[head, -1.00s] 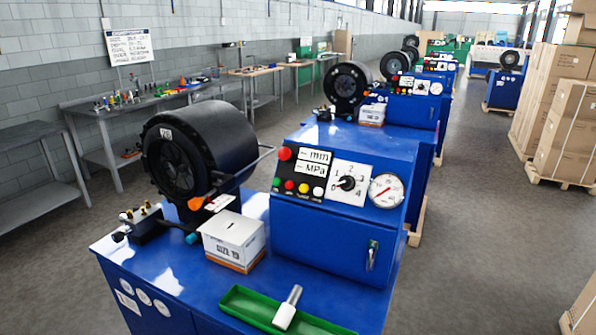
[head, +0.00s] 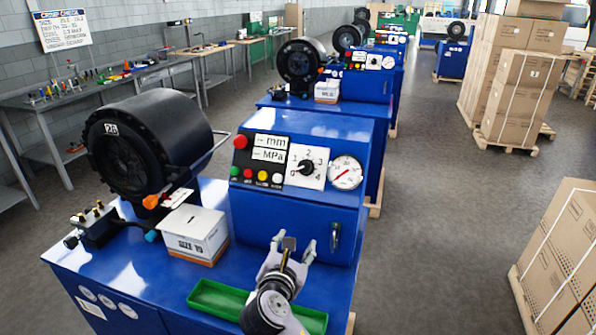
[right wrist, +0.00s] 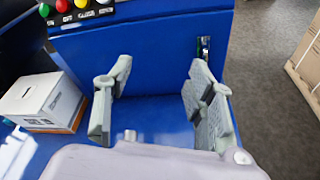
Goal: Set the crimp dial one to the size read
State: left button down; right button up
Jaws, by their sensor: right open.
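The crimp dial (head: 306,167) is a black knob on a white plate numbered 0 to 4, on the sloped panel of the near blue machine. Which mark its pointer meets is too small to tell. My right gripper (head: 293,245) is open, in front of the cabinet face, below and apart from the dial. In the right wrist view its fingers (right wrist: 158,100) are spread with nothing between them; the dial is out of that view. A white box (head: 195,234) with a SIZE label, seemingly 19, stands left. The wall sign (head: 63,30) has size lines, partly blurred. My left gripper is not in view.
Buttons (head: 262,175) and a gauge (head: 346,172) flank the dial. A black crimper head (head: 150,145) marked 26 stands left. A green tray (head: 205,294) lies in front, partly hidden by my arm. A cabinet handle (head: 334,236) is right of my gripper. Cartons (head: 560,260) stand right.

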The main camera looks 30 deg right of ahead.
jog(key=w+r+n+t+h, duration=0.1)
jog(key=w+r+n+h, duration=0.25)
jog(key=r, duration=0.45)
jog(key=p, duration=0.5)
send_near(303, 171)
jog(key=shift+n+y, duration=0.45)
jog(key=x, duration=0.9)
jog(key=shift+s+d+r, duration=0.1)
jog(key=shift+d+r, duration=0.05)
jog(key=shift+r, duration=0.25)
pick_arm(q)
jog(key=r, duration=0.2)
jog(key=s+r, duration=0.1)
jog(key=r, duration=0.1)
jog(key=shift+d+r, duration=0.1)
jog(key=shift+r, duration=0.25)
pick_arm(e)
jog(key=shift+c, duration=0.2)
jog(key=c, duration=1.1)
pick_arm(q)
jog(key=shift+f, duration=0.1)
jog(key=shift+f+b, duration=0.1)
jog(key=shift+b, duration=0.2)
